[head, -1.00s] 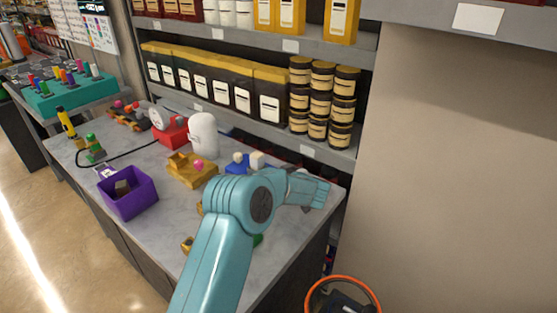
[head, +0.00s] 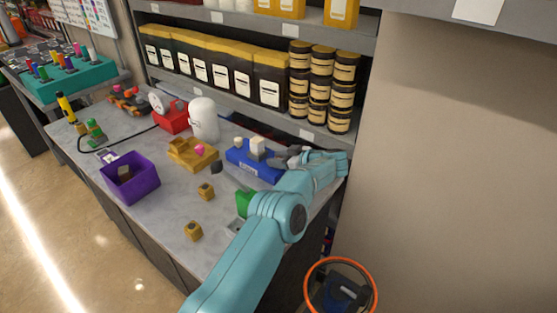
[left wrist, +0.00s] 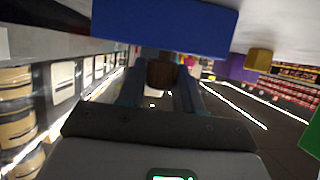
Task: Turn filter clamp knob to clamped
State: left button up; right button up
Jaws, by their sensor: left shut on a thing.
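A blue device (head: 237,155) with white upright pieces on top stands on the right part of the grey bench. My left gripper (head: 282,160) reaches over the bench from the right and is at the right end of this device. In the left wrist view the blue body (left wrist: 165,28) fills the upper middle. A dark brown knob-like piece (left wrist: 162,72) sits just beside it, between the two fingers of my left gripper (left wrist: 160,84), which is shut on it. In the head view that knob is hidden by the gripper. My right gripper is not in view.
A purple bin (head: 130,187), a brass block with a pink ball (head: 188,154), a white domed cylinder (head: 204,120) and small brass cubes (head: 194,231) stand on the bench. A green block (head: 243,202) is close to my left arm. Shelves with jars (head: 322,90) rise behind.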

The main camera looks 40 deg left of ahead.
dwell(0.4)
pick_arm(q)
jog(key=o, duration=1)
jog(key=b+v, duration=0.1)
jog(key=v, duration=1.5)
jog(key=shift+d, duration=0.15)
jog(key=shift+f, duration=0.1)
